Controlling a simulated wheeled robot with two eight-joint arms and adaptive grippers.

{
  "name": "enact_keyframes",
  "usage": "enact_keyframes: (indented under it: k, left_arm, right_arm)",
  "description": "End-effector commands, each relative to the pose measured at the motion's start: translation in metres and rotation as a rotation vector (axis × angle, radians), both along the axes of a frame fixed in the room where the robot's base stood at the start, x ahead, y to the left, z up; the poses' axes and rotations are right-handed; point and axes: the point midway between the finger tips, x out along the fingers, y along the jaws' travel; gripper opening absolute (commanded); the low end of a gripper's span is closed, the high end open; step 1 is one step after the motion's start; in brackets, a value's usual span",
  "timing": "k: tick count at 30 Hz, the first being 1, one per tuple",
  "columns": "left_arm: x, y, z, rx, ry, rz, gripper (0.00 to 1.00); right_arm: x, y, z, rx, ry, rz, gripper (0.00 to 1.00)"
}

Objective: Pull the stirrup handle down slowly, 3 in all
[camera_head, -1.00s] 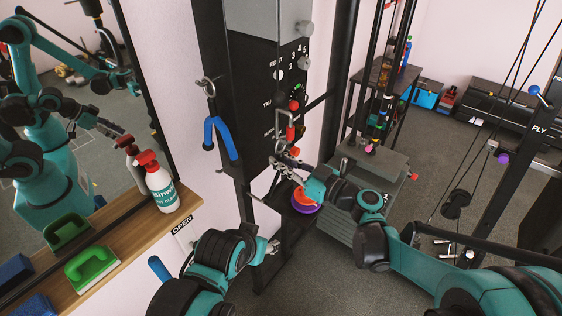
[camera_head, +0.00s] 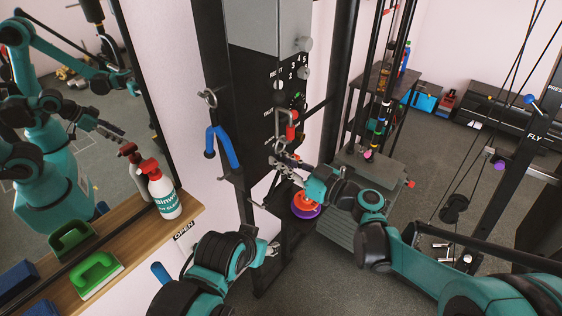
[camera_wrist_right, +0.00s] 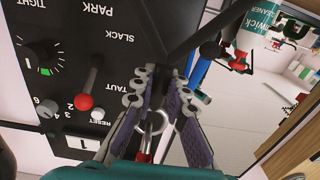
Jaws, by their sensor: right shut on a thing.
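My right gripper (camera_head: 283,163) is in front of the black panel of a cable machine. In the right wrist view its fingers (camera_wrist_right: 160,112) are closed around a silver ring-like part (camera_wrist_right: 155,123) with a red piece beside it, which looks like the stirrup handle; the fingers hide much of it. In the head view a metal loop with a red grip (camera_head: 292,132) shows just above this gripper. My left gripper (camera_head: 271,248) is low and left of the machine's post, small and apart from the handle; its jaws are unclear.
A blue handle (camera_head: 220,148) hangs on a hook left of the panel. A red-knobbed lever (camera_wrist_right: 85,101) is on the panel. Orange and purple discs (camera_head: 305,206) lie below my right gripper. A spray bottle (camera_head: 161,190) stands on the wooden ledge at left.

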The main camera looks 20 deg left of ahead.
Motion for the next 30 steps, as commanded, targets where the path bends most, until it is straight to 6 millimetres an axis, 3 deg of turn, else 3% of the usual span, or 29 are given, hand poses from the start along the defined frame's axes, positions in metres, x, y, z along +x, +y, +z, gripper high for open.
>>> enact_keyframes:
  k: [5,16,25,30]
  left_arm:
    - [0.0,0.0,0.013,0.0,0.0,0.0,0.5]
    - [0.0,0.0,0.013,0.0,0.0,0.0,0.5]
    - [0.0,0.0,0.03,0.0,0.0,0.0,0.5]
    - [0.0,0.0,0.03,0.0,0.0,0.0,0.5]
  right_arm:
    - [0.0,0.0,0.015,-0.003,-0.001,0.0,0.0]
    - [0.0,0.0,0.016,-0.003,-0.001,0.0,0.0]
    - [-0.001,0.0,0.037,-0.003,-0.001,0.0,0.0]
    - [-0.001,0.0,0.039,-0.003,-0.001,0.001,0.0]
